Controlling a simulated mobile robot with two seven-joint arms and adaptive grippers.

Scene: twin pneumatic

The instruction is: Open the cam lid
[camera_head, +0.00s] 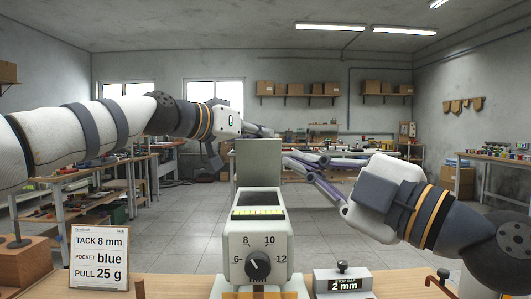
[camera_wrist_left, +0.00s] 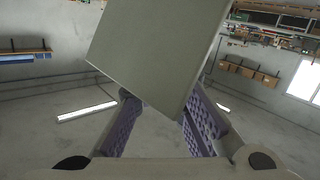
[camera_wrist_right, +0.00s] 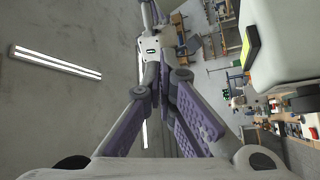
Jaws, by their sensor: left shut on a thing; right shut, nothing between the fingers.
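The cam lid (camera_head: 259,163) is a flat grey-green panel standing upright at the back of the white dial unit (camera_head: 258,243). Its broad face is towards me. My left gripper (camera_head: 262,131) is at the lid's top edge, its fingertips partly hidden. The left wrist view shows the lid (camera_wrist_left: 155,55) between its purple-padded fingers (camera_wrist_left: 158,105), which are shut on it. My right gripper (camera_head: 289,160) is shut and empty just right of the lid, above the unit. The right wrist view shows its fingers (camera_wrist_right: 166,88) together, with the white unit (camera_wrist_right: 285,40) at right.
A small "2 mm" stop-gap block (camera_head: 342,283) stands right of the unit. A sign (camera_head: 99,257) reading "TACK 8 mm, POCKET blue, PULL 25 g" stands left. A wooden block (camera_head: 22,262) is at far left. The bench (camera_head: 182,285) between sign and unit is mostly clear.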

